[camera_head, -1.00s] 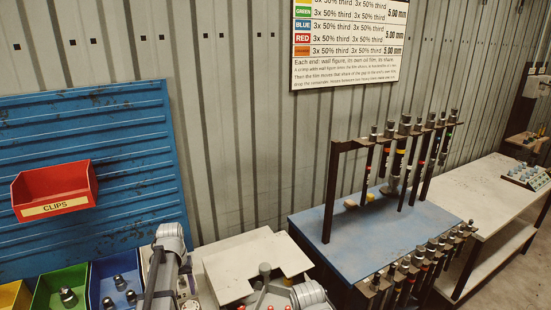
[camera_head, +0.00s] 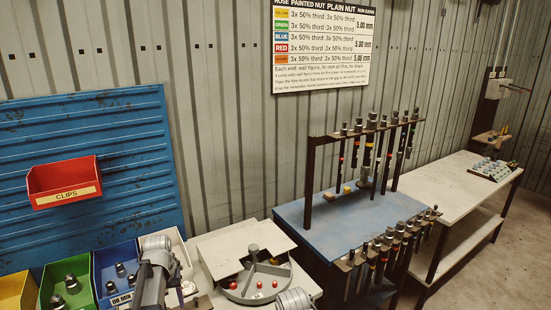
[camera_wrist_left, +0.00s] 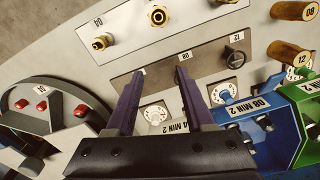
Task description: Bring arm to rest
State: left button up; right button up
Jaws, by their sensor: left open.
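My left gripper (camera_wrist_left: 160,75) is open and empty in the left wrist view. Its two dark fingers hang over a light panel with dials (camera_wrist_left: 156,113), a knob (camera_wrist_left: 234,58) and brass fittings (camera_wrist_left: 158,15); I see no contact. In the head view my left arm (camera_head: 153,275) comes up from the bottom edge beside the blue bin, and its fingertips cannot be made out. A grey cylindrical part at the bottom centre looks like part of my right arm. My right gripper is not in view.
A round tray with red knobs (camera_head: 236,291) stands right of my left arm. Green (camera_head: 49,299) and blue bins (camera_head: 101,258) stand left. A red clips bin (camera_head: 63,182) hangs on the blue panel (camera_head: 90,130).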

pick_arm(q)
jog(key=s+d+m, duration=0.2)
jog(key=s+d, duration=0.3)
jog(key=d, duration=0.3)
jog(key=s+d+m, duration=0.2)
jog(key=s+d, duration=0.4)
jog(key=d, duration=0.3)
jog(key=s+d+m+y, duration=0.1)
jog(key=s+d+m, duration=0.1)
jog(key=s+d, duration=0.4)
jog(key=d+f, duration=0.1)
jog(key=d, duration=0.1)
jog(key=shift+d+m+b, duration=0.35)
jog(key=shift+m, duration=0.05)
